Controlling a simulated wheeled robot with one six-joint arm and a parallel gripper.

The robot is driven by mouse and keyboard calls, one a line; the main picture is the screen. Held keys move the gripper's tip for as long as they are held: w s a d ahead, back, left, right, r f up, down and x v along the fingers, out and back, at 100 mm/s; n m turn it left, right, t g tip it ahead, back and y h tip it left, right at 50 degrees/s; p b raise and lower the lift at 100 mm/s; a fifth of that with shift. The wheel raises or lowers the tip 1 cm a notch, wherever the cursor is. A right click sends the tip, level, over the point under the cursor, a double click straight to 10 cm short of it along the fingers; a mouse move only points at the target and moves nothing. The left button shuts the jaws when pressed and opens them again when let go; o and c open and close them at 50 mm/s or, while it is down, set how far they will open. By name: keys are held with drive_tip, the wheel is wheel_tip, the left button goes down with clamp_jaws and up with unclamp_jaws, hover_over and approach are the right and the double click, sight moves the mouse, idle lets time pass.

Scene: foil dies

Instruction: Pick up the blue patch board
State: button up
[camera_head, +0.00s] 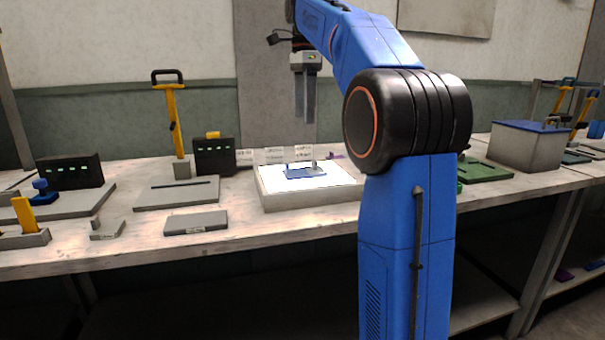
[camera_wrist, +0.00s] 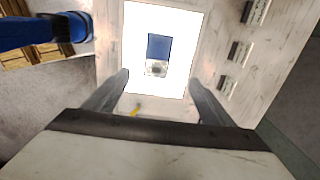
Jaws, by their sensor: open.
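The blue patch board (camera_head: 305,173) lies flat on a lit white panel (camera_head: 335,178) on the bench. In the wrist view the board (camera_wrist: 158,45) is a blue rectangle with a pale grey part at its near end, and the bright panel (camera_wrist: 185,70) surrounds it. My gripper (camera_head: 306,120) hangs above the panel, fingers pointing down, apart from the board. In the wrist view my gripper's two fingers (camera_wrist: 158,82) are spread wide with nothing between them, and the board appears beyond them.
Small upright label plates (camera_head: 303,153) stand behind the panel. A black box with green lights (camera_head: 214,156) and a yellow-handled press (camera_head: 176,130) stand to the left. A grey plate (camera_head: 196,222) lies at the front left. A grey bin (camera_head: 526,148) stands at the right.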

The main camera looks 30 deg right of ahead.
hover_over(303, 171)
drive_tip(key=f, duration=1)
drive_tip(key=shift+d, duration=0.2)
drive_tip(key=shift+s+a+f, duration=0.1)
drive_tip(key=shift+a+f, duration=0.05)
drive_tip(key=shift+f, duration=1.2)
drive_tip(key=shift+s+a+f, duration=0.1)
drive_tip(key=shift+f, duration=1.2)
drive_tip(key=c, duration=1.2)
